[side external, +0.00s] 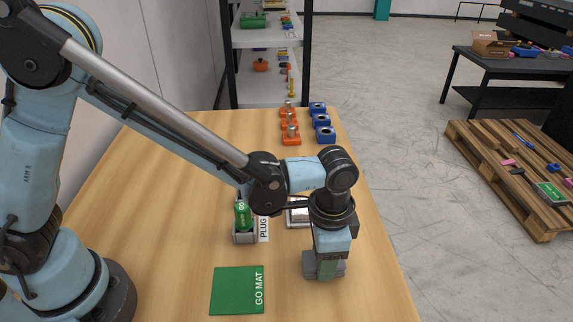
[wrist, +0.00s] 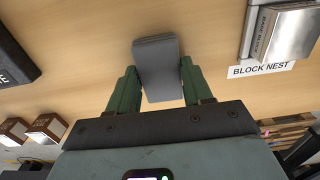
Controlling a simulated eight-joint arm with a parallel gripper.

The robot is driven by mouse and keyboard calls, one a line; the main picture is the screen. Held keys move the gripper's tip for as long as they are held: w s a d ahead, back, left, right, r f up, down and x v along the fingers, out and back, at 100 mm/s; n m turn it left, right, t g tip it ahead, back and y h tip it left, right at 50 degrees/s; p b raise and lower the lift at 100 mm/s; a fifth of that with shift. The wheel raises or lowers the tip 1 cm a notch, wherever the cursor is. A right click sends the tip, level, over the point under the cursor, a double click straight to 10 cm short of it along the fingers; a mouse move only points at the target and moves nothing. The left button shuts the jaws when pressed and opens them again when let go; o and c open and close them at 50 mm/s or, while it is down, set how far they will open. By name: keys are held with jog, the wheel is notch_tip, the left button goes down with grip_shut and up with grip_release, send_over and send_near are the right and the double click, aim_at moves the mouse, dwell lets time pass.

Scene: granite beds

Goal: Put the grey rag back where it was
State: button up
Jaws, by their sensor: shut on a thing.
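The grey rag (wrist: 157,55) is a small folded grey piece between the two green fingers of my gripper (wrist: 157,84) in the wrist view. My gripper is shut on it. In the side external view the rag (side external: 309,262) shows around the fingertips of my gripper (side external: 327,270), low over the wooden table, right of the green mat. I cannot tell whether the rag touches the table. No marked spot for the rag can be made out.
The green GO MAT (side external: 238,290) lies at the left. A green plug gauge (side external: 242,215) stands in a grey holder behind it. The block nest (wrist: 245,35) holds a metal block. Orange (side external: 290,133) and blue (side external: 325,134) pieces stand at the back. The table's right edge is close.

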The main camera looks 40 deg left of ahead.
jog(key=shift+f, duration=0.1)
jog(key=o, duration=1)
notch_tip(320, 180, up, 12)
jog(key=s+a+n+t, duration=0.2)
jog(key=a+n+t, duration=0.1)
jog(key=a, duration=0.8)
jog(key=s+a+r+n+t, duration=0.1)
jog(key=a+n+t, duration=0.3)
jog(key=a, duration=0.8)
jog(key=shift+s+a+r+n, duration=0.15)
jog(key=shift+s+a+n, duration=0.1)
jog(key=shift+s+n, duration=0.6)
jog(key=shift+w, duration=0.1)
